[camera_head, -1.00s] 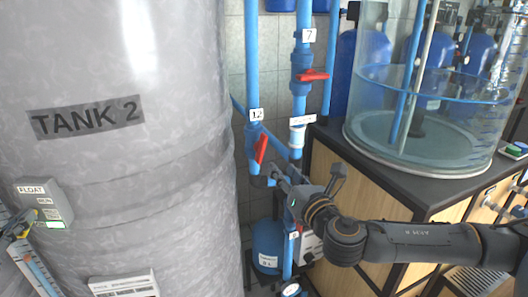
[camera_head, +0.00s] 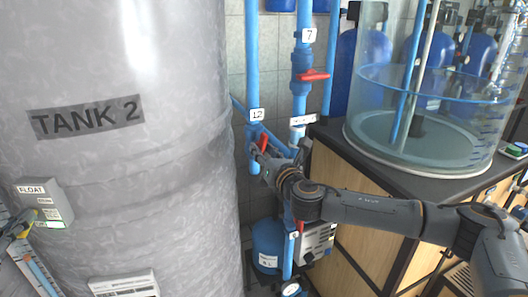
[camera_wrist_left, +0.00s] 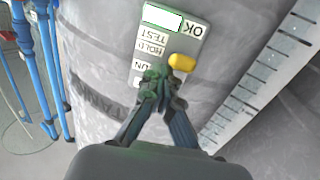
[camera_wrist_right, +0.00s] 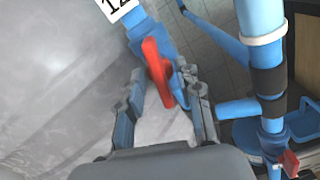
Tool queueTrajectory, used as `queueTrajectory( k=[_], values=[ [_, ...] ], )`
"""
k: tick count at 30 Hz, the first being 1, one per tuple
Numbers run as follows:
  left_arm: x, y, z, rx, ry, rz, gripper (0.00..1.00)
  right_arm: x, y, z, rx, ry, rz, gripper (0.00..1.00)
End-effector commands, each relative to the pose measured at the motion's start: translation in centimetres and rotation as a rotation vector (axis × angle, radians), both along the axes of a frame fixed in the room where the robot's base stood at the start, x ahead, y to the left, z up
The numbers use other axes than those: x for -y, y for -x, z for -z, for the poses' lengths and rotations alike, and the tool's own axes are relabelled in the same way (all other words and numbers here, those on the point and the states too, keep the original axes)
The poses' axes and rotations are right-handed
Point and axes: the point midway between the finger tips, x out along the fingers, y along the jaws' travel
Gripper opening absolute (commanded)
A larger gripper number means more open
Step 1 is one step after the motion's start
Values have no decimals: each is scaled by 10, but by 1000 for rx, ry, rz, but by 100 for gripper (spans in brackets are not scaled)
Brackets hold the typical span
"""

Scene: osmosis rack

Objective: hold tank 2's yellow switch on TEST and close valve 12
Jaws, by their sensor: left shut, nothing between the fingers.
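The grey FLOAT switch box (camera_head: 52,203) is on the side of tank 2 (camera_head: 150,130). Its yellow switch (camera_wrist_left: 182,62) sticks out beside the TEST, HOLD and RUN labels; which label it is set to I cannot tell. My left gripper (camera_wrist_left: 160,76) is shut and empty, its tips right beside the yellow switch. It also shows at the left edge in the head view (camera_head: 20,234). Valve 12's red handle (camera_wrist_right: 157,72) lies roughly along its blue pipe. My right gripper (camera_wrist_right: 163,88) is open, with a finger on either side of the handle. In the head view it partly hides the handle (camera_head: 264,141).
Valve 7 with a red handle (camera_head: 313,75) is on the pipe to the right of valve 12. A clear water tank (camera_head: 420,120) stands on the black-topped cabinet (camera_head: 440,188). More pipes and a blue vessel (camera_head: 268,240) are close below my right gripper.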

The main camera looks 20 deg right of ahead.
Motion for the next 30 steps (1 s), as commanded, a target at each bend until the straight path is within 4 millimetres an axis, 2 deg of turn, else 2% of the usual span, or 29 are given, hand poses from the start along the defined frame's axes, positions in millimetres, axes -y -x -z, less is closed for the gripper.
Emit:
queueTrajectory(
  k=[4, 9, 20, 30],
  values=[
    [0, 0, 1, -3, -1, 0, 0, 0, 0, 0, 0, 0, 0, 35],
    [0, 0, 1, -3, -1, 0, 0, 0, 0, 0, 0, 0, 0, 0],
    [0, 0, 1, -3, -1, 0, 0, 0, 0, 0, 0, -19, 1, 0],
    [0, 0, 1, -3, -1, 0, 0, 0, 0, 1, -2, -202, 2, 0]
  ],
)
